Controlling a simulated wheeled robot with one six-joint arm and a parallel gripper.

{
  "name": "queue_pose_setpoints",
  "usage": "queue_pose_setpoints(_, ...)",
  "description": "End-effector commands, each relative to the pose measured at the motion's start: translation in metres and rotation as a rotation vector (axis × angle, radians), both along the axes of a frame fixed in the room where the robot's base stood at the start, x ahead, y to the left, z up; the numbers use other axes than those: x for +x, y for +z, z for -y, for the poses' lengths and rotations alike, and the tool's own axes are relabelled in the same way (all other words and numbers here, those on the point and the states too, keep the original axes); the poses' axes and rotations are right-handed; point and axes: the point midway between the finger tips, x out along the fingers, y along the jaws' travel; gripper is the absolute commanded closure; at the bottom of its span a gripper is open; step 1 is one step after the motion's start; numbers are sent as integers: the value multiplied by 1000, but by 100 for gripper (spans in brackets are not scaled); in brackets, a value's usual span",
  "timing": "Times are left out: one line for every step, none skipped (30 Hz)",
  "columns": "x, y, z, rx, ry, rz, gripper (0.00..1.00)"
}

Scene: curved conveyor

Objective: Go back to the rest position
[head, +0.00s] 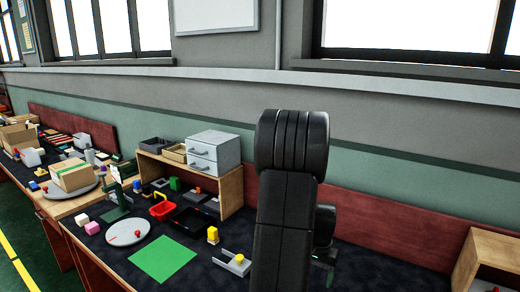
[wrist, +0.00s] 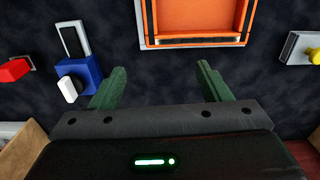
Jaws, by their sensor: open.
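My gripper (wrist: 161,67) shows in the wrist view with its two green fingers spread wide apart. Nothing is between the fingers; only dark table surface shows there. In the head view my black arm rises in the middle of the picture, and the gripper is mostly hidden behind it. The task names no object.
In the wrist view an orange tray (wrist: 196,41) lies just beyond the fingers. A blue switch block (wrist: 78,78) is close to the left finger. A red handle (wrist: 14,70) is further left, a yellow knob (wrist: 314,55) at right. A green mat (head: 162,259) lies left in the head view.

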Motion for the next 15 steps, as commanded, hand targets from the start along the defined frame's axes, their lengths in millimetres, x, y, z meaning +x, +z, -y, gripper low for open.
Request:
queue_pose_setpoints(0, -16, 0, 1, -1, -4, 30)
queue_pose_setpoints(0, -19, 0, 1, -1, -4, 30)
queue_pose_setpoints(0, -22, 0, 1, -1, -4, 30)
queue_pose_setpoints(0, -25, 0, 1, -1, -4, 30)
queue_pose_setpoints(1, -27, 0, 1, -1, -3, 30)
queue_pose_setpoints(1, -29, 0, 1, -2, -3, 30)
queue_pose_setpoints(1, -31, 0, 1, -2, -3, 30)
queue_pose_setpoints(1, -32, 0, 1, -2, -3, 30)
queue_pose_setpoints(1, -33, 0, 0, -2, -2, 30)
queue_pose_setpoints(1, -34, 0, 0, -2, -2, 30)
queue_pose_setpoints(1, -34, 0, 0, -2, -2, 30)
queue_pose_setpoints(2, -34, 0, 0, -2, -2, 30)
queue_pose_setpoints(2, -34, 0, 0, -2, -2, 30)
queue_pose_setpoints(2, -34, 0, 0, -2, -2, 30)
queue_pose_setpoints(2, -34, 0, 0, -2, -2, 30)
